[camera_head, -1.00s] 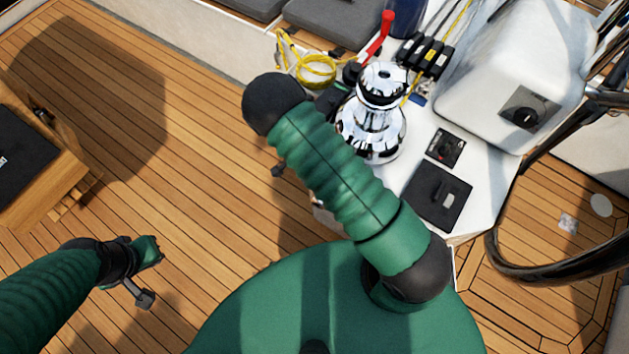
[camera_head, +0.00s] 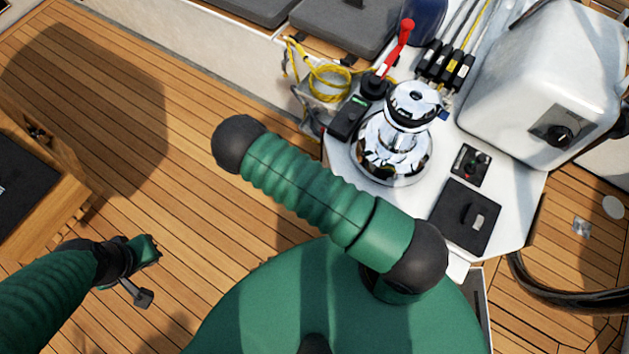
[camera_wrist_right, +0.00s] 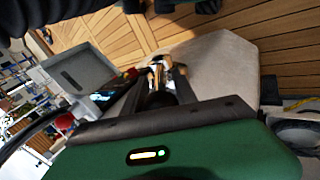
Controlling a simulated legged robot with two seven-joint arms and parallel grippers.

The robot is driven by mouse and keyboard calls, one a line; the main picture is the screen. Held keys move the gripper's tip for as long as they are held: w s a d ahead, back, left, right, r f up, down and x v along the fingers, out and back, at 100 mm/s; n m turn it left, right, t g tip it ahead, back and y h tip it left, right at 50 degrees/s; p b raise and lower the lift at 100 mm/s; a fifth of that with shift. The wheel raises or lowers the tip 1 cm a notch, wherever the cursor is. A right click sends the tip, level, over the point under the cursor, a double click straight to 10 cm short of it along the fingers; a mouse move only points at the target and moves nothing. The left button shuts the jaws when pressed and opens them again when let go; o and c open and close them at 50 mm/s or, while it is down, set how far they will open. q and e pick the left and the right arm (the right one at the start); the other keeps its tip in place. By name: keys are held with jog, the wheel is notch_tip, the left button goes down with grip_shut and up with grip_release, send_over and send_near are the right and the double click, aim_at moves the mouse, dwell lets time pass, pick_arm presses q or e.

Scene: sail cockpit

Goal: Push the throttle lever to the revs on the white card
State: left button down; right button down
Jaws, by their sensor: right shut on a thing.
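In the right wrist view, my right gripper (camera_wrist_right: 157,92) is shut around a shiny metal lever (camera_wrist_right: 157,72), which I take for the throttle lever, in front of a pale console side (camera_wrist_right: 218,62). A red part (camera_wrist_right: 130,73) shows beside the lever. The lever's lower end and its scale are not clear. In the head view my right gripper is hidden behind my own arm. My left gripper (camera_head: 142,272) hangs over the deck at lower left, away from the console; its jaws are unclear. I cannot make out a readable white card.
The white console (camera_head: 515,190) carries a chrome winch (camera_head: 395,140), a red handle (camera_head: 398,48), a small round-knobbed panel (camera_head: 470,165) and a black hatch (camera_head: 465,215). A yellow rope (camera_head: 328,82) hangs beside it. The teak deck (camera_head: 200,130) at left is mostly clear.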

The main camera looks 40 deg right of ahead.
jog(key=shift+d, duration=0.1)
jog(key=c, duration=1.4)
grip_release()
jog(key=o, duration=0.4)
jog(key=v, duration=1.6)
jog(key=shift+w+r+b, duration=0.2)
jog(key=shift+w+b, duration=0.1)
jog(key=shift+w, duration=0.05)
